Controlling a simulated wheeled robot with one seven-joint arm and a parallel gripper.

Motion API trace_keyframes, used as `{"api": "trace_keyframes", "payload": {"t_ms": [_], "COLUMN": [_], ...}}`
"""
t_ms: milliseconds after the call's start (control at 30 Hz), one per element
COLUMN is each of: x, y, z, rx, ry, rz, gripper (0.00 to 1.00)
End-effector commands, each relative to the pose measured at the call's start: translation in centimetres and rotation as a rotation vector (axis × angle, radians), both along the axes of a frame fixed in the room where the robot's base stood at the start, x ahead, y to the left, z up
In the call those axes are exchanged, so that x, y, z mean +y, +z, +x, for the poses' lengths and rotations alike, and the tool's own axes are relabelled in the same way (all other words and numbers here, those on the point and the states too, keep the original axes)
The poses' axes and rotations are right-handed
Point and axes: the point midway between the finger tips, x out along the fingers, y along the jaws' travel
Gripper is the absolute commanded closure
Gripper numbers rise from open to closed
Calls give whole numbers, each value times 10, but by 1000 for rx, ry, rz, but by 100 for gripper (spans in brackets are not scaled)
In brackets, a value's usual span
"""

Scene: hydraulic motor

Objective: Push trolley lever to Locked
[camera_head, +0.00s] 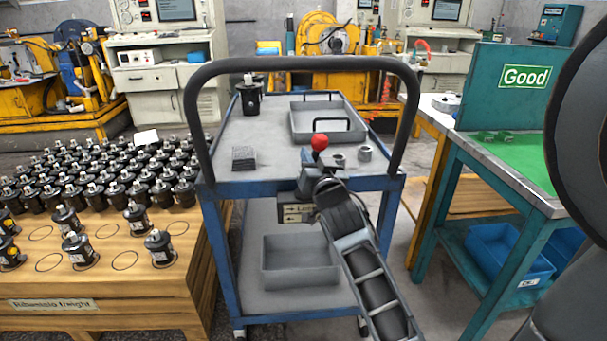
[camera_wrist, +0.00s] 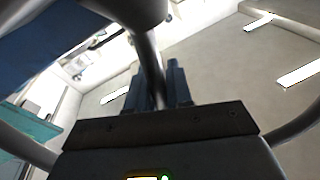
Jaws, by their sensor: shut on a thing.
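The trolley (camera_head: 228,175) stands in the middle of the head view, grey-topped with a blue frame and a black push handle. Its lever (camera_head: 319,142) has a red knob and sticks up at the near edge, right of centre. A small label plate (camera_head: 296,212) with an arrow sits below it; its wording is hard to read. My gripper (camera_head: 312,180) is at the lever, just below the knob, and shut on it. In the wrist view the fingers (camera_wrist: 163,88) are close together beside a slim rod; the lever's exact position is partly hidden by my gripper.
A grey tray (camera_head: 358,130), a black motor (camera_head: 250,98) and small metal parts are on the trolley top. A wooden table (camera_head: 100,285) with many black motors stands close on the left. A green-topped bench (camera_head: 535,190) stands on the right.

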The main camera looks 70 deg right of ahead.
Motion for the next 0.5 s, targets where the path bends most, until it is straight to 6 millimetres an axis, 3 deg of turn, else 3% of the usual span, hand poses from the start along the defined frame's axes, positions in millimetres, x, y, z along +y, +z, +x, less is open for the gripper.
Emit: {"api": "trace_keyframes", "payload": {"t_ms": [33,500], "x": [-1,-7], "y": [-7,-6], "z": [-3,-15], "rx": [-29,-180], "ry": [-2,-2], "rz": [11,76], "gripper": [100,100]}}
